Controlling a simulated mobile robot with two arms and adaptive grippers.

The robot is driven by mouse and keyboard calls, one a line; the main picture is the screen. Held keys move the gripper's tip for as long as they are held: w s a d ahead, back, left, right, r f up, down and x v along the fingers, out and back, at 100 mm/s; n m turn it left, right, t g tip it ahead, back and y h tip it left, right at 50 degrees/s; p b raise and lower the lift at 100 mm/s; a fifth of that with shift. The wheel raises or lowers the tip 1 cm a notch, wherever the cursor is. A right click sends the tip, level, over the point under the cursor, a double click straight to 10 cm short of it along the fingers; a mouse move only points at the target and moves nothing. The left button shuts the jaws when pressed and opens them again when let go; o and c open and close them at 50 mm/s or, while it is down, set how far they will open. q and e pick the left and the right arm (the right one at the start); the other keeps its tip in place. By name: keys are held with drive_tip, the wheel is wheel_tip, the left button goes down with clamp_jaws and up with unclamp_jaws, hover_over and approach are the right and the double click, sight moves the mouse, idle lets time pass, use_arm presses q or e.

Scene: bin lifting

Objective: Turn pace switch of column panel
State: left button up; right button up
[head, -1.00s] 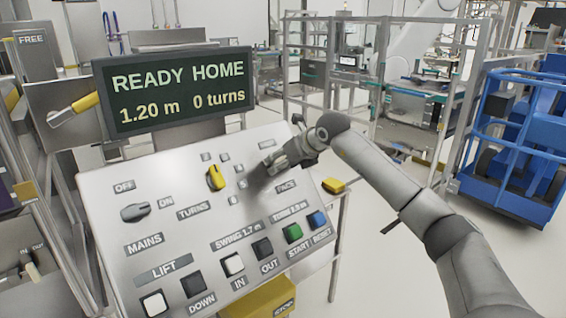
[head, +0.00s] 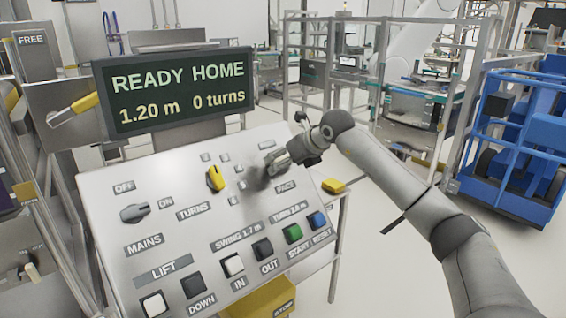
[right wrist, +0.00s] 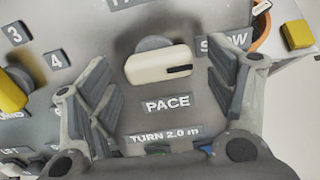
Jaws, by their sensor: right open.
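The pace switch (right wrist: 150,66) shows in the right wrist view as a cream bar knob on a grey round base. The black mark on its bar is at the right end, near the SLOW label. The PACE label (right wrist: 167,104) is just below it. My right gripper (right wrist: 163,85) is open, with one finger left of the knob and one right of it, both seemingly apart from it. In the head view my right gripper (head: 276,164) is over the right part of the column panel (head: 150,190) and hides the switch. My left gripper is not in view.
A yellow turns knob (head: 215,179) and a grey mains knob (head: 135,213) are on the panel. Several push buttons line its lower edge. The display (head: 175,90) above reads READY HOME, 1.20 m, 0 turns. A yellow block (head: 333,185) is by the panel's right edge.

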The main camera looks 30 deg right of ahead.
drive_tip(key=v, duration=1)
drive_tip(key=shift+s+r, duration=0.2)
